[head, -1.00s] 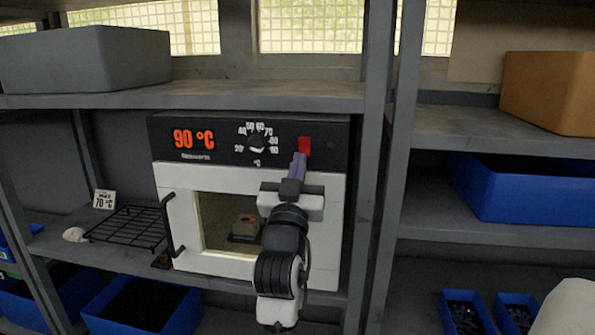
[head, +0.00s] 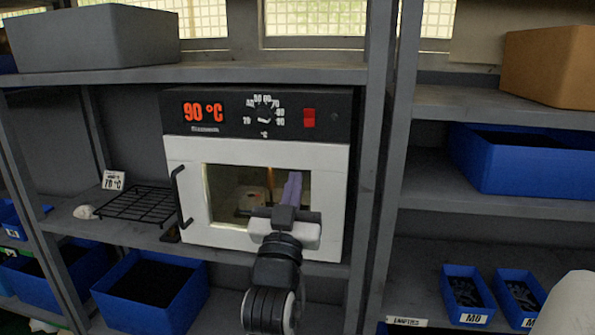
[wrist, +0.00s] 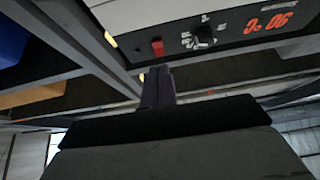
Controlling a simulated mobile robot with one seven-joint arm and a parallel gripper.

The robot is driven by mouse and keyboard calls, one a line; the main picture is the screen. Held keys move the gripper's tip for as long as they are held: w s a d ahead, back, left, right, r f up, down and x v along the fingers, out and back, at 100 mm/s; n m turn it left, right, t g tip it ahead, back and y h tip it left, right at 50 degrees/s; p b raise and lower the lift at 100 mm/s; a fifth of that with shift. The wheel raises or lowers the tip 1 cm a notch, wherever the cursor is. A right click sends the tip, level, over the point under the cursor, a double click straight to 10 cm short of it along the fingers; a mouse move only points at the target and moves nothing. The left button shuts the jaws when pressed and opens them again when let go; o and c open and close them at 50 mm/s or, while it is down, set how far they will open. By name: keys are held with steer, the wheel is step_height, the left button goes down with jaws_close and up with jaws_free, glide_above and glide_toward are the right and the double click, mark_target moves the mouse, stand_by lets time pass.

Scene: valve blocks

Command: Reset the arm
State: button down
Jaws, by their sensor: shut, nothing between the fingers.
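My gripper (head: 292,188) is shut and empty, its purple fingers pointing up in front of the oven window in the head view. It also shows in the wrist view (wrist: 157,78), fingers together. The oven (head: 330,165) stands on the shelf with its white door closed. Its black panel has a red 90 °C display (head: 203,112), a dial (head: 265,110) and a red switch (head: 309,117). The switch also shows in the wrist view (wrist: 157,47), with the fingertips appearing below it. A grey part (head: 250,200) sits inside the lit oven, partly hidden by my gripper.
A black wire rack (head: 140,205) and a 70 °C card (head: 114,181) are on the shelf left of the oven. A shelf upright (head: 385,150) stands close to its right. Blue bins (head: 150,290) sit below, a large blue bin (head: 520,160) at right.

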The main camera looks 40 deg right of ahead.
steer(key=shift+s+a+f, duration=0.3)
steer(key=shift+f, duration=0.2)
